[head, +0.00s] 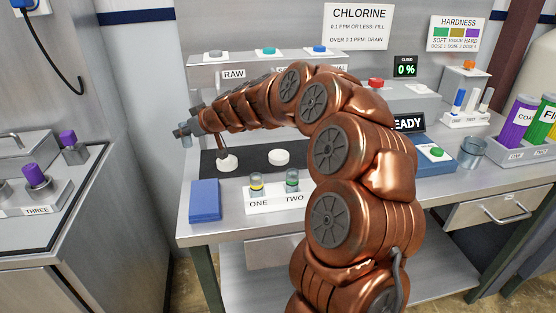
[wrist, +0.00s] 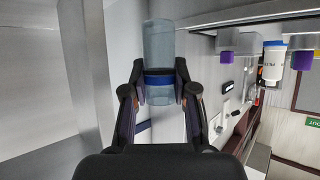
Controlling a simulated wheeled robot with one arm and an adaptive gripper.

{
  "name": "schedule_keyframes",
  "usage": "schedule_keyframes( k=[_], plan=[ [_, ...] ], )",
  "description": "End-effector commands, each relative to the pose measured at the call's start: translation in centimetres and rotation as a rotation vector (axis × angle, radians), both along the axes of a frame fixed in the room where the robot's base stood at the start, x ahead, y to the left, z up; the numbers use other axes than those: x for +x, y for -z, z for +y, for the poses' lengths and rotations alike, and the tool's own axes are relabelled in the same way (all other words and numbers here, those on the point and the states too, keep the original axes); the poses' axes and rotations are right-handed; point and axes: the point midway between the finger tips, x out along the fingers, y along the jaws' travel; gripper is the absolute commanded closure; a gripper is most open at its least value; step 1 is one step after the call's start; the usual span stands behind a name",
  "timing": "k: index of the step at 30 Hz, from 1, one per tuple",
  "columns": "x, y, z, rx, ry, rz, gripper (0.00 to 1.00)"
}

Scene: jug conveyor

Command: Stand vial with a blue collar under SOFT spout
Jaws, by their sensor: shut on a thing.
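My gripper (wrist: 160,90) is shut on a clear bluish vial with a blue collar (wrist: 159,40) in the wrist view; the fingers press on either side of the collar. In the head view my gripper (head: 188,129) reaches out to the left end of the bench, with the vial (head: 186,141) hanging near the wall, partly hidden and small. It appears held in the air, clear of the bench. I cannot pick out a spout marked SOFT; my arm hides part of the labelled shelf (head: 210,73).
A white rack (head: 265,205) marked ONE and TWO holds a yellow-collared vial (head: 257,186) and a green-collared vial (head: 292,181). A blue block (head: 205,200) lies left of it. White round pieces (head: 279,157) sit on a dark mat. A hardness sign (head: 458,34) hangs at right.

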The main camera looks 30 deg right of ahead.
Motion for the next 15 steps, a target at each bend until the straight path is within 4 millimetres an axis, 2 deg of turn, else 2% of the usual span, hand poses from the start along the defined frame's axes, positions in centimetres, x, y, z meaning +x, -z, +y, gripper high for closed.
schedule_keyframes(
  k=[1, 6, 15],
  plan=[
    [-0.6, 0.0, -0.9, 0.002, -0.034, -0.002, 0.96],
    [-3.3, 0.0, -2.4, 0.002, -0.171, 0.001, 0.96],
    [-7.1, 0.2, -4.5, 0.0, -0.328, 0.001, 0.96]
  ],
)
